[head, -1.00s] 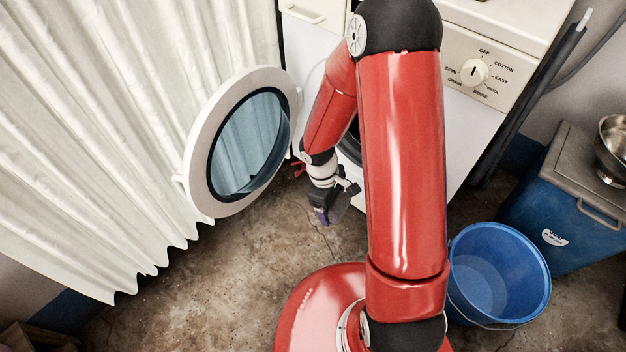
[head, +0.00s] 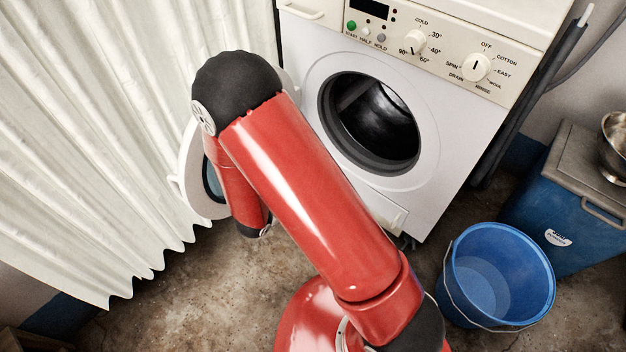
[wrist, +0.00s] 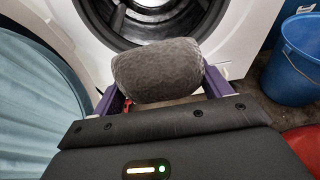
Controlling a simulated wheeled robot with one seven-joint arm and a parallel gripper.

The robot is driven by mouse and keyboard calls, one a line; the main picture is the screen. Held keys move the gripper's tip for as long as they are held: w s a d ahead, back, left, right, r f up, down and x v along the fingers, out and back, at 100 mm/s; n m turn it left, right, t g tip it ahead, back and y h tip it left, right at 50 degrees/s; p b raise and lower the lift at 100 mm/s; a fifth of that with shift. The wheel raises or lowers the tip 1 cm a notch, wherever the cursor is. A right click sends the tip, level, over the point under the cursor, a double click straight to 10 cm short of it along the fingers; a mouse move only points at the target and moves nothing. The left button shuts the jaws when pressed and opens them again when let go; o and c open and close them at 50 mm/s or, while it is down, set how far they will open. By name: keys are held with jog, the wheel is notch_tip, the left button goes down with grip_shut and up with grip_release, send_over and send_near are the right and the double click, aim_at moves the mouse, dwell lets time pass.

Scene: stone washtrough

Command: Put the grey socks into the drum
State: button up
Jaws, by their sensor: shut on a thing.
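The grey socks (wrist: 157,70) show in the wrist view as a rolled grey bundle. My gripper (wrist: 160,90) is shut on them, with a purple finger at each side. In the head view my arm hides the gripper and the socks. The drum (head: 372,122) is dark and empty-looking behind its round opening in the white washing machine (head: 450,130). The wrist view shows the lower part of the drum opening (wrist: 150,22) just beyond the socks. The socks are outside the opening.
The round door (head: 196,180) stands open at the left, partly behind my arm, near the white curtain (head: 110,130). Its glass fills the left of the wrist view (wrist: 40,105). A blue bucket (head: 498,275) and a blue cool box (head: 560,215) stand at the right.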

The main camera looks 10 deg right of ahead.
jog(key=r+b+x, duration=0.2)
jog(key=x, duration=1.2)
jog(key=d+r+b+x, duration=0.1)
jog(key=r+b+x, duration=0.1)
jog(key=x, duration=1.2)
jog(key=w+r+b+x, duration=0.1)
jog(key=b+x, duration=0.3)
jog(key=x, duration=1.1)
jog(key=shift+d+r, duration=0.25)
jog(key=shift+r, duration=0.45)
jog(key=shift+w, duration=0.1)
jog(key=o, duration=1)
jog(key=v, duration=0.7)
jog(key=shift+s+a+r, duration=0.15)
jog(key=shift+s+a, duration=0.1)
jog(key=shift+a, duration=0.05)
